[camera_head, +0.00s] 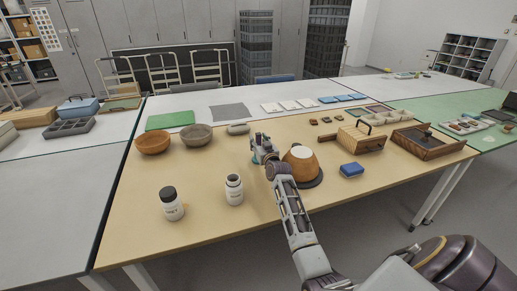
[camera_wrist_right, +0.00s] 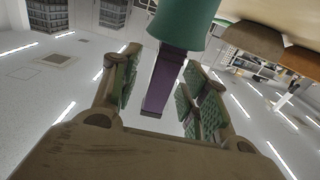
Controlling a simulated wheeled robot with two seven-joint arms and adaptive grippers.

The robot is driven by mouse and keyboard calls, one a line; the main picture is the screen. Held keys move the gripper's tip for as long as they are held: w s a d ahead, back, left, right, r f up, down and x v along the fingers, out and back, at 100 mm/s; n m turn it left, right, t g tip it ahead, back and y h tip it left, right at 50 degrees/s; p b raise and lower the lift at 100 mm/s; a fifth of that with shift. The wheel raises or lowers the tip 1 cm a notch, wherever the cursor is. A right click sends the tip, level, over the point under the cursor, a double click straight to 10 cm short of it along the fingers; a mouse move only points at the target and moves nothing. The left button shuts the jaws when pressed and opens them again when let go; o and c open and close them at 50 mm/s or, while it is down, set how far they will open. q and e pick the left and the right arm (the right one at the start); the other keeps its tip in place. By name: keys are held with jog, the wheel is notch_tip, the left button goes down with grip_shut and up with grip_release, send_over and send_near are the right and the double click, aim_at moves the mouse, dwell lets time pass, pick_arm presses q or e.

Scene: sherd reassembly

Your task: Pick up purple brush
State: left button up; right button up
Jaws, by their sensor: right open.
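The purple brush shows in the right wrist view as a square purple shaft (camera_wrist_right: 164,85). It comes out of a green, cup-like piece (camera_wrist_right: 184,22) at the top of that view. I cannot tell whether this piece is a holder or part of the brush. My right gripper (camera_wrist_right: 160,78) is open, with its green-padded fingers on either side of the shaft. In the head view my right gripper (camera_head: 262,149) is over the middle of the wooden table, and the brush cannot be made out there. My left gripper is not in view.
On the table (camera_head: 140,225) are two bowls (camera_head: 153,144) (camera_head: 197,136), two white jars (camera_head: 171,206) (camera_head: 234,190), an orange-brown pot (camera_head: 300,169) right of my arm, a blue block (camera_head: 351,170) and a wooden crate (camera_head: 357,139). The front middle is clear.

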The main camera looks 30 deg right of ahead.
jog(key=shift+w, duration=0.15)
dwell(0.3)
grip_shut()
